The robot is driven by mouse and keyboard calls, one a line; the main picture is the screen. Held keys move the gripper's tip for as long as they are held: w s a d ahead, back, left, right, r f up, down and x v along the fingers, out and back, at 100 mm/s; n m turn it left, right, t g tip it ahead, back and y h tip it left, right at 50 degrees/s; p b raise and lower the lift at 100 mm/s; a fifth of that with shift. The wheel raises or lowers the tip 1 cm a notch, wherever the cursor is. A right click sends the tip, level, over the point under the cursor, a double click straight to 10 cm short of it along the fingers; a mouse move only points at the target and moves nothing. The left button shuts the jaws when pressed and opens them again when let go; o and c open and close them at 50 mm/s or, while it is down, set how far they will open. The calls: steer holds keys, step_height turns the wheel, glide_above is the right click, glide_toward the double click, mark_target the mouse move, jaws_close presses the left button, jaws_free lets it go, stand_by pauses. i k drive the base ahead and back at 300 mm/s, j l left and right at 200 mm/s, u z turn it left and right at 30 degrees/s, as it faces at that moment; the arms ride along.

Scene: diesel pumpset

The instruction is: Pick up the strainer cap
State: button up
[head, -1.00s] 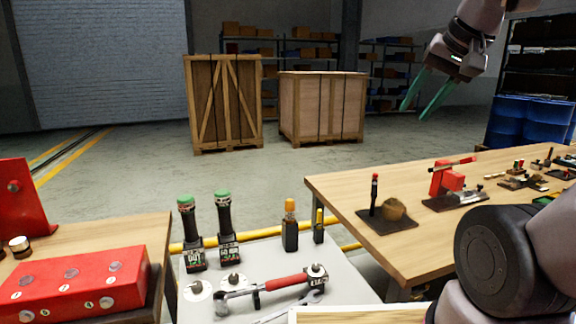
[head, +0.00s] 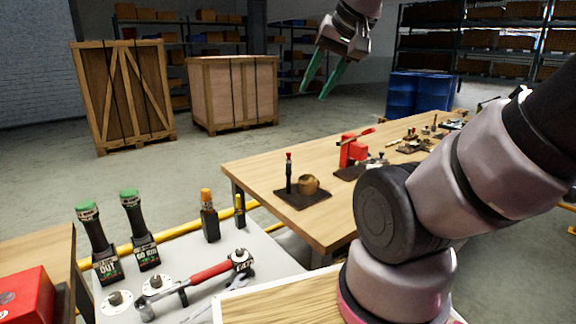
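I cannot tell for sure which thing is the strainer cap. A rounded brass-coloured piece (head: 308,184) sits on a dark plate (head: 301,202) at the near left of the long wooden table, beside an upright dark post with a red top (head: 289,172). It may be the cap, but it is too small to tell. My gripper (head: 313,95) is raised high at the top middle of the head view, beyond and above the table. Its two green fingers are apart, with nothing between them.
A grey cart top (head: 190,258) in front holds two green-capped tools, a red-handled wrench (head: 209,271) and two small bottles. A red box (head: 22,297) sits at lower left. The wooden table (head: 262,166) carries a red fixture (head: 353,150). Wooden crates (head: 233,92) stand behind.

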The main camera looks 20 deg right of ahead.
mark_target(307, 178)
steer(key=i+l+u, duration=0.15)
steer(key=l+u, duration=0.35)
steer(key=l, duration=0.6)
steer(key=l+u, duration=0.5)
steer(key=l, duration=0.6)
